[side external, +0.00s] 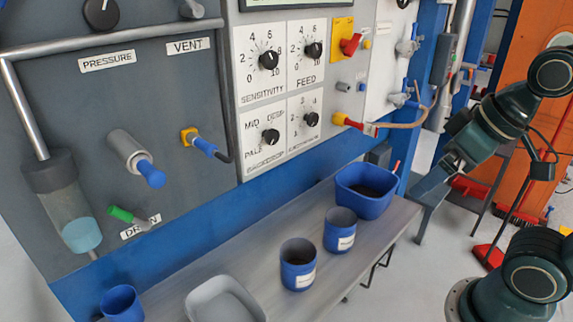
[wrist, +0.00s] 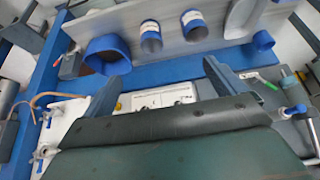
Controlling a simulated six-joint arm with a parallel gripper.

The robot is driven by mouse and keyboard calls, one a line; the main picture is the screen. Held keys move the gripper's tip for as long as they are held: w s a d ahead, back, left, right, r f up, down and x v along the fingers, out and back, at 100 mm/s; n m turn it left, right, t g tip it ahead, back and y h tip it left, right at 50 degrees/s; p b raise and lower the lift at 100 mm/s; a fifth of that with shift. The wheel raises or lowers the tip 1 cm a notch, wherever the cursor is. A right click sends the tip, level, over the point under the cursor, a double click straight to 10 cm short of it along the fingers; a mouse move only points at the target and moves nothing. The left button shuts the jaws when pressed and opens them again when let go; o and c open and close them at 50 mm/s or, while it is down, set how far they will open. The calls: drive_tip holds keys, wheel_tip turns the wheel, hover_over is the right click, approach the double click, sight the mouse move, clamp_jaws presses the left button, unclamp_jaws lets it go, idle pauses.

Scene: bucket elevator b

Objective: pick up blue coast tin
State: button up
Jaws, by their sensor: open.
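Two blue tins with white labels stand upright on the grey shelf: a nearer tin (side external: 298,266) and a farther tin (side external: 340,232). The label writing is too small to read, so I cannot tell which one is the coast tin. In the wrist view the two tins (wrist: 151,42) (wrist: 193,23) show at the top, beyond my fingers. My gripper (wrist: 163,78) is open and empty. In the side view my gripper (side external: 432,192) is beyond the right end of the shelf, apart from both tins.
A blue bin (side external: 362,201) with dark contents stands at the shelf's far end. A grey tray (side external: 224,300) and a blue cup (side external: 122,303) are at the near end. The control panel (side external: 140,110), with protruding knobs and fittings, rises behind the shelf (side external: 385,232). Free floor lies right of the shelf.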

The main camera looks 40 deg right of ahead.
drive_tip(key=shift+c, duration=0.2)
idle(0.5)
drive_tip(key=m+g, duration=0.6)
drive_tip(key=m, duration=1.1)
hover_over(298, 250)
drive_tip(key=s+a, duration=0.2)
drive_tip(key=s, duration=0.1)
wheel_tip(298, 250, down, 15)
drive_tip(key=shift+w+a+f+m, duration=0.35)
drive_tip(key=shift+m, duration=0.05)
drive_tip(key=shift+f, duration=0.1)
drive_tip(key=shift+f, duration=4.2)
drive_tip(key=shift+f, duration=0.1)
drive_tip(key=shift+s+f, duration=0.1)
drive_tip(key=shift+f, duration=2.4)
